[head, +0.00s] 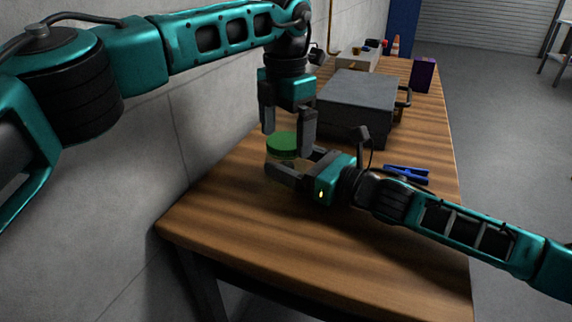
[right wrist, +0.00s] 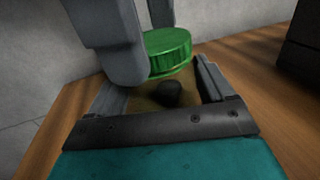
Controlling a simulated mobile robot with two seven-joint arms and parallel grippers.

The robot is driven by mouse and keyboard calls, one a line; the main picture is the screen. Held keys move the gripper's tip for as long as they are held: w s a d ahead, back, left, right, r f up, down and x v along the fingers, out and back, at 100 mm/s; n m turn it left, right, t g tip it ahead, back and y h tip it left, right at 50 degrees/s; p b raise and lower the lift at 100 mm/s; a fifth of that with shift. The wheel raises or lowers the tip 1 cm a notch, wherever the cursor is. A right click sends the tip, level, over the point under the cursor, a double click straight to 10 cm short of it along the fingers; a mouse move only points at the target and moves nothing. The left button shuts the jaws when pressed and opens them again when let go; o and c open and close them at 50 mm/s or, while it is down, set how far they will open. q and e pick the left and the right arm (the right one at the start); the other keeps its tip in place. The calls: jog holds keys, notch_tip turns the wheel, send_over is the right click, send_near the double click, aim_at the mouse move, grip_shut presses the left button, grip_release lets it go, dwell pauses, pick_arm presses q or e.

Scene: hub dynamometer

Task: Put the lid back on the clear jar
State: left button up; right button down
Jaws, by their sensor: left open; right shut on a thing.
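The green lid (head: 283,141) is on top of the clear jar (head: 279,161), level over its mouth; I cannot tell whether it is fully seated. My right gripper (head: 295,166) is shut on the jar from the side, low on the bench. In the right wrist view the jar (right wrist: 150,101) is between the fingers with a dark lump visible in it, and the lid (right wrist: 167,52) is above. My left gripper (head: 287,140) points down with its fingers open on either side of the lid. Its fingers hide part of the lid in the right wrist view.
A grey case (head: 355,100) with a side handle stands behind the jar on the wooden bench (head: 300,250). A blue clamp-like tool (head: 407,173) lies to the right, beyond my right arm. A purple box (head: 424,75) is further back. The bench's front is clear; a wall borders its left.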

pick_arm(q)
notch_tip(320, 180, up, 4)
jog(key=shift+r, duration=0.1)
jog(key=shift+c, duration=0.3)
notch_tip(320, 180, up, 4)
jog(key=n, duration=0.5)
jog(key=shift+f+n, duration=0.25)
jog(key=shift+n, duration=0.15)
jog(key=shift+f, duration=0.1)
jog(key=shift+f, duration=3.95)
